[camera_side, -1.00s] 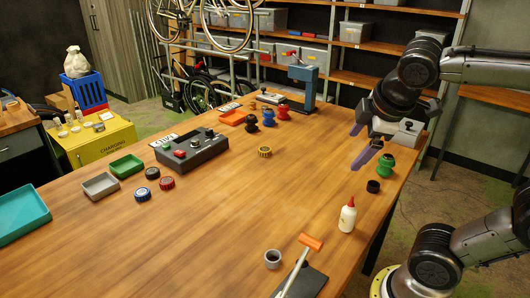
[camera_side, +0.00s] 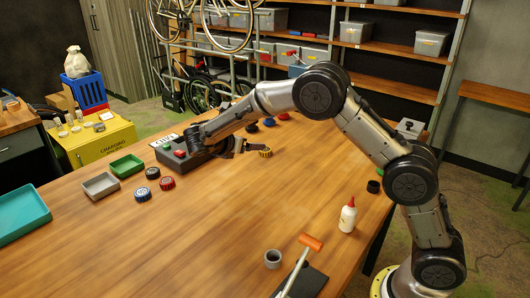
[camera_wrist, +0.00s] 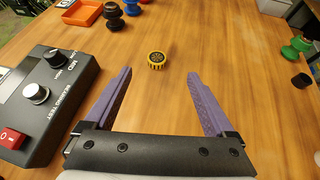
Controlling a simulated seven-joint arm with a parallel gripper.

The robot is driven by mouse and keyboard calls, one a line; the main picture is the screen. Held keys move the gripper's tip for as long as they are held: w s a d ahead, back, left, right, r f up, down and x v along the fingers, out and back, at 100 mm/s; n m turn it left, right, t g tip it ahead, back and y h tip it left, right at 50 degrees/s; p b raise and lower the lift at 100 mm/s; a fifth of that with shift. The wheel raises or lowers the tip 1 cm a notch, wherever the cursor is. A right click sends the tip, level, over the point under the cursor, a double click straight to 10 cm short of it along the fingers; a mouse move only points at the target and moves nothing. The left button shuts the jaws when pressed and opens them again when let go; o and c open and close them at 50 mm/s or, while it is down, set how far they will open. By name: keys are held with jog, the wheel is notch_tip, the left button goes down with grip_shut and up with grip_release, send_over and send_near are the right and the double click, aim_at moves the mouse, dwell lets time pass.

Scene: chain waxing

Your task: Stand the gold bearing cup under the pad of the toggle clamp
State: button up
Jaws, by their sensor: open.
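The gold bearing cup (camera_side: 265,152), a short ribbed yellow ring with a dark top, stands on the wooden table. In the wrist view the cup (camera_wrist: 157,60) is just beyond my fingertips, centred between them and not touched. My gripper (camera_wrist: 158,74) is open and empty, its purple fingers spread apart. In the side view my gripper (camera_side: 243,149) is low over the table, left of the cup and partly hidden by my wrist. I cannot clearly identify the toggle clamp; my arm covers much of the back of the table.
A grey control box (camera_wrist: 40,95) with knobs and a red switch is close to the left of my gripper. Dark, red and blue spools (camera_wrist: 113,15) stand behind the cup. A green spool (camera_wrist: 296,46) and black ring (camera_wrist: 301,81) are at right. The table's middle is clear.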

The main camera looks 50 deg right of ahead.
aim_at(263, 151)
jog(key=shift+a+f, duration=0.2)
jog(key=shift+f, duration=0.55)
jog(key=shift+w+d+f, duration=0.1)
jog(key=shift+d+f, duration=0.1)
jog(key=shift+f, duration=0.1)
jog(key=x, duration=0.7)
jog(key=shift+d, duration=0.25)
jog(key=shift+x, duration=2.75)
jog(key=shift+w+a+f, duration=0.15)
jog(key=shift+w, duration=0.05)
jog(key=c, duration=1.4)
grip_shut()
